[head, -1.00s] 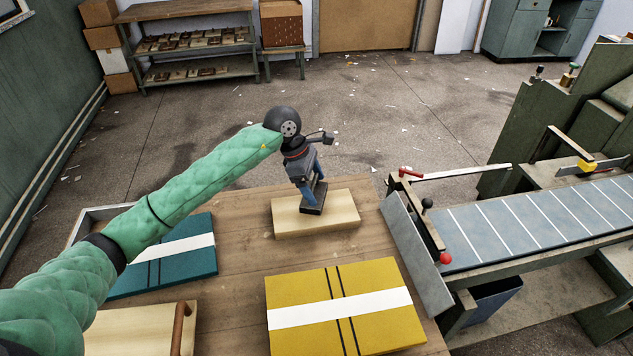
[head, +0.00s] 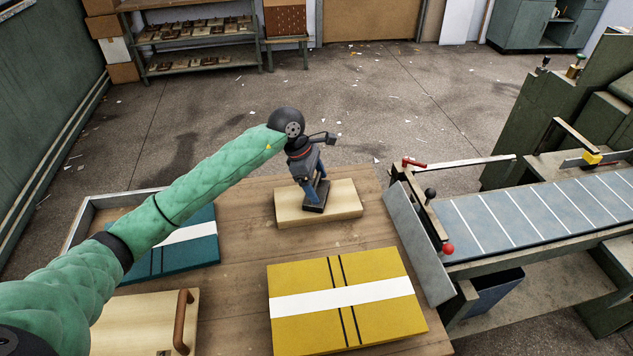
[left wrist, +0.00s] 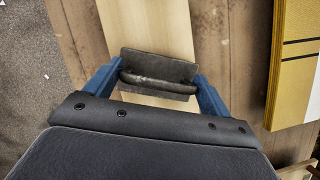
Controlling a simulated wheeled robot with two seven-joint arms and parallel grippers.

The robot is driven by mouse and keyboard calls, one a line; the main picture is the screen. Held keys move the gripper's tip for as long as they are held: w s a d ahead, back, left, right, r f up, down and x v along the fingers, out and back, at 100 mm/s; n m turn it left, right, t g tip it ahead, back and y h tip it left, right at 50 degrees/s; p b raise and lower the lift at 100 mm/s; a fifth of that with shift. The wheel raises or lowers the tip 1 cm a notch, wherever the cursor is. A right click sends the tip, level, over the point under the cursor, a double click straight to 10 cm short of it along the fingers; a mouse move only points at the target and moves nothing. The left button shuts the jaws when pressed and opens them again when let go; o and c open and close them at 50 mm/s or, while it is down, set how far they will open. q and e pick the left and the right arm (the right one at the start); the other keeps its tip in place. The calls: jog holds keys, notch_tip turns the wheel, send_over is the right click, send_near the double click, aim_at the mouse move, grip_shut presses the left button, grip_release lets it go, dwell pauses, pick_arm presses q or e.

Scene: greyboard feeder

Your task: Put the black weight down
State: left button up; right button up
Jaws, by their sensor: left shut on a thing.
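The black weight (left wrist: 160,72) is a dark block with a rounded bar handle. My left gripper (head: 316,194) is shut on its handle, with a blue finger on each side in the left wrist view (left wrist: 158,80). In the head view the weight (head: 316,205) is at the fingertips, over the pale wooden board (head: 345,205) near the table's far edge. The board also shows in the left wrist view (left wrist: 150,25). I cannot tell whether the weight's underside touches the board. My right gripper is not in view.
A yellow stack with a white band (head: 390,270) lies nearer on the wooden table (head: 240,260). A teal stack (head: 205,250) lies left in a tray. A lidded box with a brown handle (head: 130,310) is front left. The slatted feeder (head: 530,215) stands right.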

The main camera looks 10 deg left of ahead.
pick_arm(q)
jog(key=shift+r, duration=0.1)
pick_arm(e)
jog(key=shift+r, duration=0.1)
pick_arm(q)
jog(key=o, duration=1.7)
jog(key=shift+o, duration=1.1)
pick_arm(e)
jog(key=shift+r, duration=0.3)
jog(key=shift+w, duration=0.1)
pick_arm(q)
jog(key=p+v, duration=0.2)
jog(key=v, duration=1)
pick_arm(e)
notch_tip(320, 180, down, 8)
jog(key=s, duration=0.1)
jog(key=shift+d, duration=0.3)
